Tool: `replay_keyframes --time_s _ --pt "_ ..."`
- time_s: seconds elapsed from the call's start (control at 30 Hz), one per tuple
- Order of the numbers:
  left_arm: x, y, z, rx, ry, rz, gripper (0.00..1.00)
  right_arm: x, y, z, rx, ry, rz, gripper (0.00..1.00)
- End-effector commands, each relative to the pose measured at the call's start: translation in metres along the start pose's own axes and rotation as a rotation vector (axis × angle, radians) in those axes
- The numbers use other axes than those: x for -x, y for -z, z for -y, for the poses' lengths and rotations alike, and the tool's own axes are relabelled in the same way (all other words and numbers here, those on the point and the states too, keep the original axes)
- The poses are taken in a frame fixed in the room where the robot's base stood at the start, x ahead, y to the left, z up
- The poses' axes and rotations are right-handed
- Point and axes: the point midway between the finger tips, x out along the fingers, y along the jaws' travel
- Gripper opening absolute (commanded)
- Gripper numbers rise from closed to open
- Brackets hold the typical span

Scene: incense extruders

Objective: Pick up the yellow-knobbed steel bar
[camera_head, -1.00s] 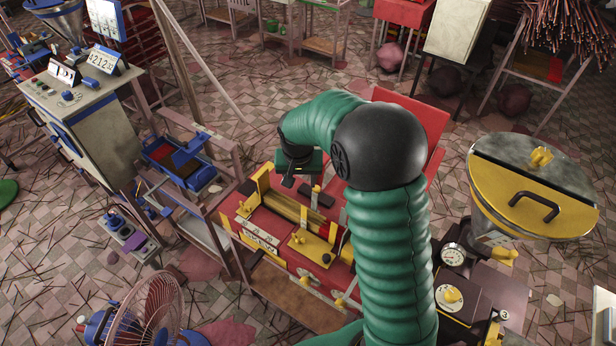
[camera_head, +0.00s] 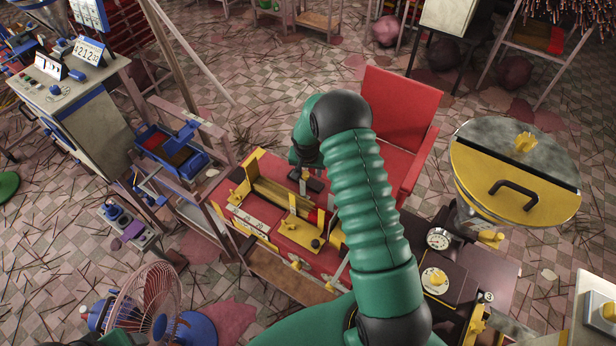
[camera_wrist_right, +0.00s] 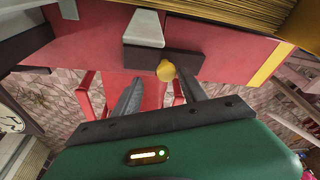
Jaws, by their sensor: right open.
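In the right wrist view a round yellow knob (camera_wrist_right: 166,70) sits at the front of a dark block (camera_wrist_right: 185,62) on the red bench. A pale grey metal piece (camera_wrist_right: 143,28) lies just beside it. I cannot tell which of these is the bar's body. My right gripper (camera_wrist_right: 158,88) is open and empty. Its two grey fingers point toward the knob, which shows between their tips; contact is unclear. In the head view my right gripper (camera_head: 305,155) is over the back of the red bench, partly hidden by my green arm. My left gripper is not in view.
The bench holds a yellow-ended press (camera_head: 285,200) and a yellow plate with a black knob (camera_head: 301,231). A red chair (camera_head: 402,105) stands behind. A hopper with a yellow lid (camera_head: 515,185) stands right, a fan (camera_head: 145,297) at front left. Blue trays (camera_head: 175,152) are left.

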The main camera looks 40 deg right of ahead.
Motion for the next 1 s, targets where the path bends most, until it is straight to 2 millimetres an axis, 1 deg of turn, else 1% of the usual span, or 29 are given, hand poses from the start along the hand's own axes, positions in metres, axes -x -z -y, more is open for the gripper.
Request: replay_keyframes --time_s 0.1,0.23,0.27,0.63,1.0 --pt "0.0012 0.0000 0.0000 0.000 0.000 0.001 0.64 -0.0048 -0.0028 0.0054 0.006 -0.001 -0.002 0.50" --pt "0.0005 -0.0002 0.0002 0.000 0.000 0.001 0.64 -0.0021 -0.0046 0.0089 0.006 -0.004 -0.006 0.50" --pt "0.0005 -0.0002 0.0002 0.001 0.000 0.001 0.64 -0.0018 -0.0047 0.0090 0.006 -0.004 -0.007 0.49" --pt "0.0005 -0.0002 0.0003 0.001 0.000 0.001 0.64 -0.0064 -0.0005 0.0023 0.004 0.001 0.000 0.00" --pt "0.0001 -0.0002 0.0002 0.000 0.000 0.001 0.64 -0.0076 -0.0037 0.0031 0.005 -0.006 0.004 0.00"
